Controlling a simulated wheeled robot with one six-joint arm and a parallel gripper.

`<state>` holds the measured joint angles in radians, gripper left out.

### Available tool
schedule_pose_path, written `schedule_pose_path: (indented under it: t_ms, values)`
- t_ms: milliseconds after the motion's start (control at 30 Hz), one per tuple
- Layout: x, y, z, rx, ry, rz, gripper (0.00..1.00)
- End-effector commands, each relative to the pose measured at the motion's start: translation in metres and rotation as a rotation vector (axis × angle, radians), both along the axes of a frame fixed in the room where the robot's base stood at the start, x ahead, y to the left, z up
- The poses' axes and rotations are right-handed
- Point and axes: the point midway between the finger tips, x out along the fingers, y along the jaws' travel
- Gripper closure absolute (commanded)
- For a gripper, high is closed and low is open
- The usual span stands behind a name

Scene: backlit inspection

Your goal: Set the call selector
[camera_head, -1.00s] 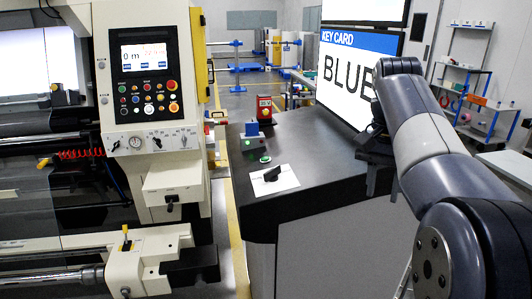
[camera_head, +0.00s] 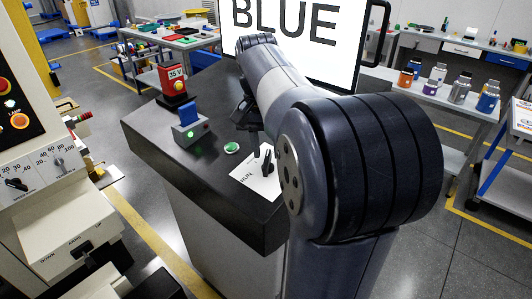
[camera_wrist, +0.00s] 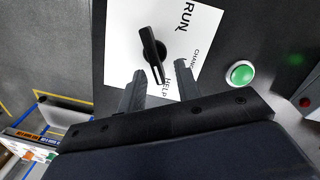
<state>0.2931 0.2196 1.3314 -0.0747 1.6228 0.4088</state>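The call selector is a black knob (camera_wrist: 152,52) on a white plate (camera_wrist: 120,50), with the labels RUN, CHANGE and HELP. Its long handle runs nearly up-down in the wrist view, with its lower end near HELP. In the head view the knob (camera_head: 267,182) and plate (camera_head: 248,183) are on the dark console top, partly hidden by my arm. My gripper (camera_wrist: 159,68) is open and empty. Its two fingers show on either side of the handle's lower end, with gaps. I cannot tell the remaining height. In the head view my gripper (camera_head: 254,138) is above the plate.
A round green button (camera_wrist: 241,74) sits beside the plate. A screen (camera_head: 310,35) behind reads BLUE. A machine is at far left.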

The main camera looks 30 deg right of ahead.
Motion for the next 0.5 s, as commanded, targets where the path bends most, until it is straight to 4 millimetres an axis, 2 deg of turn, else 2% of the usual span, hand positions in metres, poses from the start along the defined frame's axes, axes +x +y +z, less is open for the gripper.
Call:
schedule_pose_path:
  t_ms: [200, 467, 500]
  values:
    - [-0.001, -0.001, -0.016, 0.0, 0.001, 0.0, 0.68]
    - [-0.001, -0.001, -0.016, 0.0, 0.0, 0.0, 0.68]
    - [-0.001, -0.001, -0.016, 0.0, 0.0, 0.0, 0.71]
